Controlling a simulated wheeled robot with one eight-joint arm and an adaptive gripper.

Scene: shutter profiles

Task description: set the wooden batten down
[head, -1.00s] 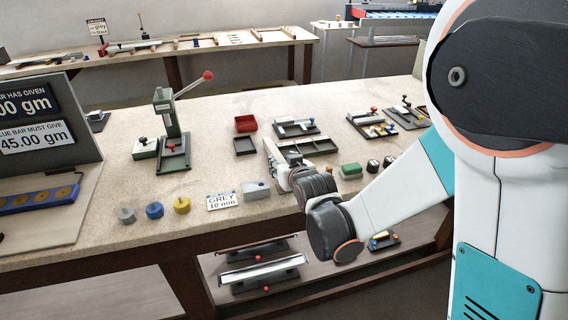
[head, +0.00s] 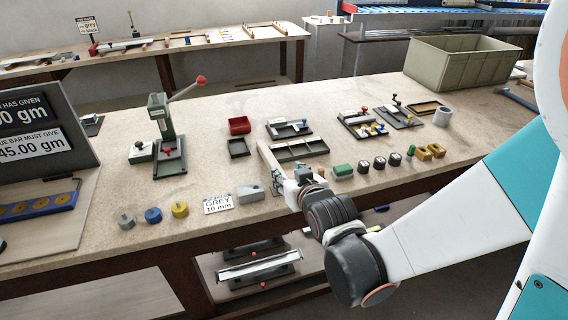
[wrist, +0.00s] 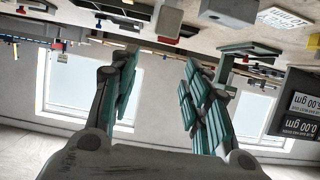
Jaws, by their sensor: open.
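A pale, narrow strip that looks like the wooden batten (head: 268,163) shows in the head view, running along the left side of a dark divided tray (head: 300,151) on the bench. Its near end is at my gripper (head: 295,182), which partly covers it, so I cannot tell whether they touch. In the wrist view my gripper (wrist: 158,65) is open, its green-padded fingers wide apart with nothing clear between them. I cannot make out the batten for sure in the wrist view.
A grey block (head: 250,194) and the GREY 10 mm card (head: 218,204) lie left of my gripper. A green block (head: 342,170) and several dark blocks stand to its right. A lever press (head: 165,135) and a large bin (head: 462,62) stand farther off.

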